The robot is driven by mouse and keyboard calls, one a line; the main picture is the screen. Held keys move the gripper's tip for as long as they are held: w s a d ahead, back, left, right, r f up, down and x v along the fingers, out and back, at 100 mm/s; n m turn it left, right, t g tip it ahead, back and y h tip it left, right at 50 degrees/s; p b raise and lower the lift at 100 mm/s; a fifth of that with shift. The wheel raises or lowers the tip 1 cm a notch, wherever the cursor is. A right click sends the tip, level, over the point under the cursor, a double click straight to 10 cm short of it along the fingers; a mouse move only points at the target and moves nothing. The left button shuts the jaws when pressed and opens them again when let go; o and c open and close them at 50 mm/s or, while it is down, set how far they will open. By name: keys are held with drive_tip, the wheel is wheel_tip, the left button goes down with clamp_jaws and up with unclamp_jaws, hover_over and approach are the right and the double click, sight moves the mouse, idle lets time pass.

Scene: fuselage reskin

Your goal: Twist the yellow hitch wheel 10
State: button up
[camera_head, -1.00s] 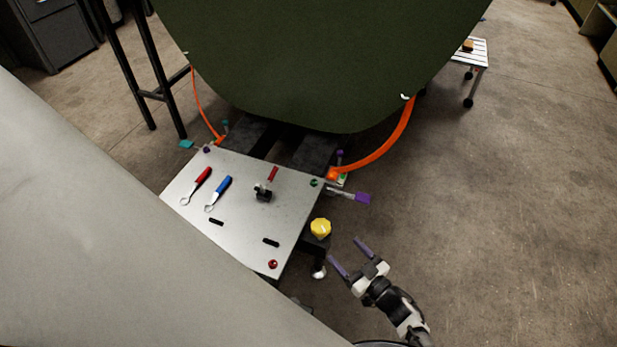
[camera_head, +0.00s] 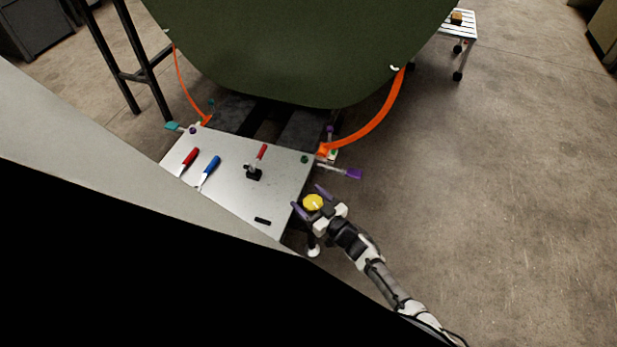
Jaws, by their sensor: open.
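The yellow hitch wheel (camera_head: 313,202) is a small knob at the right edge of the grey metal plate. My gripper (camera_head: 309,198) is open at the wheel, with one purple finger on its left and the other on its upper right. The wheel shows between the fingers. I cannot tell whether the fingers touch it. The wheel's mount is hidden behind my gripper.
The plate (camera_head: 228,171) holds a red-handled tool (camera_head: 188,160), a blue-handled tool (camera_head: 209,169) and a black clamp with a red handle (camera_head: 255,172). A purple-handled lever (camera_head: 353,174) juts out above the wheel. The green panel (camera_head: 310,50) hangs beyond.

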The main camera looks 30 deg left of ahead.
drive_tip(key=shift+w+a, duration=0.1)
drive_tip(key=shift+a, duration=0.2)
drive_tip(key=shift+c, duration=0.2)
drive_tip(key=c, duration=0.9)
drive_tip(key=shift+f+g+b, duration=0.1)
drive_tip(key=shift+g+b, duration=0.2)
drive_tip(key=shift+b, duration=0.1)
drive_tip(key=shift+f+n+g+b, duration=0.15)
drive_tip(key=shift+n+g+b, duration=0.55)
drive_tip(key=shift+g, duration=0.1)
drive_tip(key=n+g+b, duration=0.2)
drive_tip(key=g, duration=0.1)
drive_tip(key=shift+s+y+b, duration=0.25)
drive_tip(key=shift+y+b, duration=0.05)
drive_tip(key=shift+b, duration=0.05)
drive_tip(key=n+g+b, duration=0.2)
drive_tip(key=g, duration=0.1)
drive_tip(key=g+b, duration=0.1)
drive_tip(key=shift+s+r+n, duration=0.2)
drive_tip(key=shift+s+n, duration=0.1)
drive_tip(key=shift+n, duration=0.1)
drive_tip(key=shift+g, duration=0.4)
